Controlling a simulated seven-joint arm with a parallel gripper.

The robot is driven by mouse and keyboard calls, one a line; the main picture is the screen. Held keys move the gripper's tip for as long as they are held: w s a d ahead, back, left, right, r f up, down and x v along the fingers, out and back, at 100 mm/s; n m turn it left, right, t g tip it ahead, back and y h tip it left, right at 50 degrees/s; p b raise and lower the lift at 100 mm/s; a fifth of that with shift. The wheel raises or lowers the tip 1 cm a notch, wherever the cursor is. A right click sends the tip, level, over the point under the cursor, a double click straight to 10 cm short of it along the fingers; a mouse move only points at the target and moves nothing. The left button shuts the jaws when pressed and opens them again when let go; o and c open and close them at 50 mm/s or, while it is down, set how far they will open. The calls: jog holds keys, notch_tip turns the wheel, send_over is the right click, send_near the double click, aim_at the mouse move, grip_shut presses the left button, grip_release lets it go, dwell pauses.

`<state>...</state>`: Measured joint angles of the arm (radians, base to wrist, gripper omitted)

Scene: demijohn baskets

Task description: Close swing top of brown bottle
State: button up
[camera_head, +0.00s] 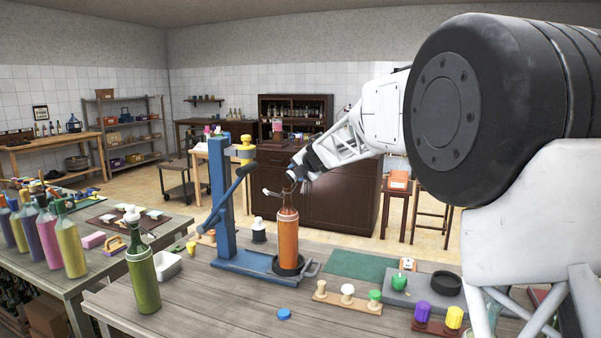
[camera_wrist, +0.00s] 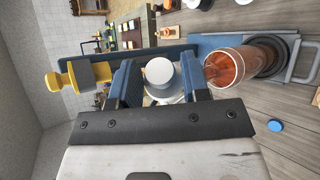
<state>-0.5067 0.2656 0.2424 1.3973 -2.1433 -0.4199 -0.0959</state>
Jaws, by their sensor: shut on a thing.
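The brown bottle (camera_head: 288,240), orange-brown and translucent, stands upright on the round black base of a blue bench press. My gripper (camera_head: 294,178) is just above its neck, coming in from the upper right. In the wrist view the bottle (camera_wrist: 225,66) lies to the right of my gripper (camera_wrist: 161,84). A round white cap (camera_wrist: 159,71) of the swing top shows between the two blue fingers, which are shut on the swing top. A small white end (camera_head: 267,192) also shows left of the bottle's neck. The bottle's mouth is mostly hidden by the fingers.
The blue press (camera_head: 222,205) rises close left of the bottle, with its lever slanting nearby. A green bottle (camera_head: 142,270) stands at the front left. Stoppers on a wooden strip (camera_head: 346,300) and a green mat (camera_head: 357,266) lie to the right. A blue cap (camera_head: 284,313) lies in front.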

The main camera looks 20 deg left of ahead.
jog(key=shift+s+a+n+t+h, duration=0.6)
jog(key=shift+n+t+h, duration=0.25)
jog(key=shift+n, duration=0.25)
jog(key=shift+s+a+n+h, duration=0.1)
jog(key=shift+n+h, duration=0.15)
jog(key=shift+n, duration=0.05)
jog(key=shift+w+d+f+m, duration=0.1)
jog(key=shift+w+d+m, duration=0.15)
jog(key=shift+m, duration=0.25)
dwell(0.3)
jog(key=shift+w+d+m+g+y, duration=0.2)
jog(key=shift+m+g+y, duration=0.25)
jog(key=shift+y, duration=0.25)
